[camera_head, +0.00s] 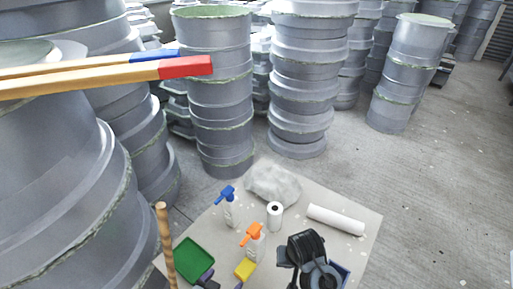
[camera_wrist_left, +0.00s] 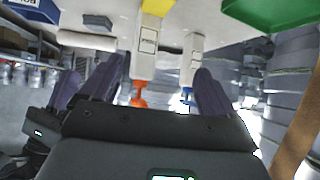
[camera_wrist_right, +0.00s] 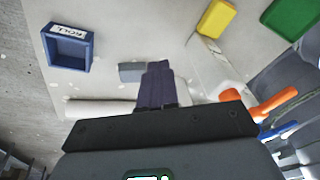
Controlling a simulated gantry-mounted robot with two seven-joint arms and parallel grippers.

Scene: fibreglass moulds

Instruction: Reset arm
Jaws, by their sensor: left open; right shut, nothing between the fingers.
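My left gripper (camera_wrist_left: 158,72) is open in the left wrist view, its dark fingers spread with nothing held. In that view a white bottle with an orange spray head (camera_wrist_left: 143,60) and one with a blue spray head (camera_wrist_left: 190,65) appear between the fingers, apart from them. In the head view, dark finger parts of my left gripper (camera_head: 222,281) show at the bottom edge near the yellow block. My right gripper (camera_wrist_right: 158,68) is shut and empty in the right wrist view, over the table. Its black body hides part of the blue box in the head view.
The table (camera_head: 350,200) carries a green tray (camera_head: 194,259), yellow block (camera_head: 245,270), white roll (camera_head: 336,220), pale crumpled sheet (camera_head: 272,184) and blue box (camera_wrist_right: 68,48). A wooden stick (camera_head: 165,245) stands at left. Grey mould stacks (camera_head: 305,80) surround it; floor at right is open.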

